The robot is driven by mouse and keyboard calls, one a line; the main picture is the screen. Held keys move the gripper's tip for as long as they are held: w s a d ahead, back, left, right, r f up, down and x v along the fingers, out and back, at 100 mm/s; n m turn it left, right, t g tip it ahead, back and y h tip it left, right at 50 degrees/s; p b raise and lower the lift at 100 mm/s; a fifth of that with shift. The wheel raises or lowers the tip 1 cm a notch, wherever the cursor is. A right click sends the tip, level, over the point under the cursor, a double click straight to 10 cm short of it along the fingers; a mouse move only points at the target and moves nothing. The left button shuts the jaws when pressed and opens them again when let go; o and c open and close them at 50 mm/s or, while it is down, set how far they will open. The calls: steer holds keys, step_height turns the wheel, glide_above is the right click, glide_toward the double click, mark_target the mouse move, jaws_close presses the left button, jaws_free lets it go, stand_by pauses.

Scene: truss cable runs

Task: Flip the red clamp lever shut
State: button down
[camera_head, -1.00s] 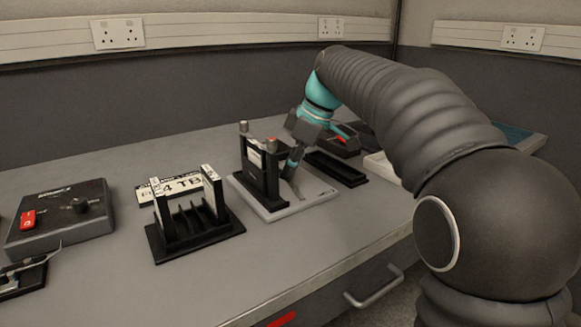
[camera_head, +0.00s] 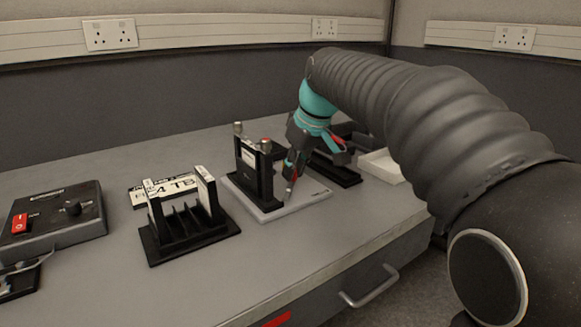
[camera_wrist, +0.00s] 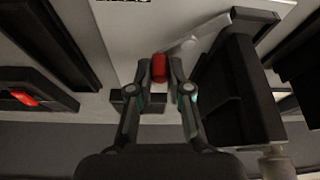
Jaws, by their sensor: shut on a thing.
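The red clamp lever grip (camera_wrist: 158,68) shows between my fingertips in the wrist view, at the end of a silver lever arm (camera_wrist: 182,48). My gripper (camera_wrist: 159,78) is shut on this red grip. In the head view my gripper (camera_head: 290,178) is low over the pale base plate (camera_head: 309,197), just right of the upright black fixture (camera_head: 257,170). In the wrist view the fixture (camera_wrist: 232,90) stands right of my fingers. In the head view my fingers mostly hide the lever.
A black rack (camera_head: 190,234) with a labelled card stands left of the fixture. A control box (camera_head: 52,216) with a red switch is farther left. A black tray (camera_head: 335,173) and a white block (camera_head: 382,166) lie to the right. The front tabletop is clear.

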steer(key=m, duration=0.1)
steer(key=m+h, duration=0.1)
steer(key=m, duration=0.1)
steer(key=d+m, duration=0.1)
steer(key=shift+s+t+h, duration=0.3)
steer(key=shift+s, duration=0.05)
steer(key=shift+s+d+m+h, duration=0.2)
steer(key=shift+m+h, duration=0.15)
steer(key=shift+m, duration=0.65)
steer(key=shift+s+d+m+h, duration=0.1)
steer(key=shift+s+m+h, duration=0.2)
steer(key=shift+m, duration=0.7)
steer(key=c, duration=1.1)
jaws_free()
steer(key=shift+r, duration=0.1)
steer(key=v, duration=1.1)
steer(key=shift+s+r, duration=0.3)
steer(key=shift+a, duration=0.15)
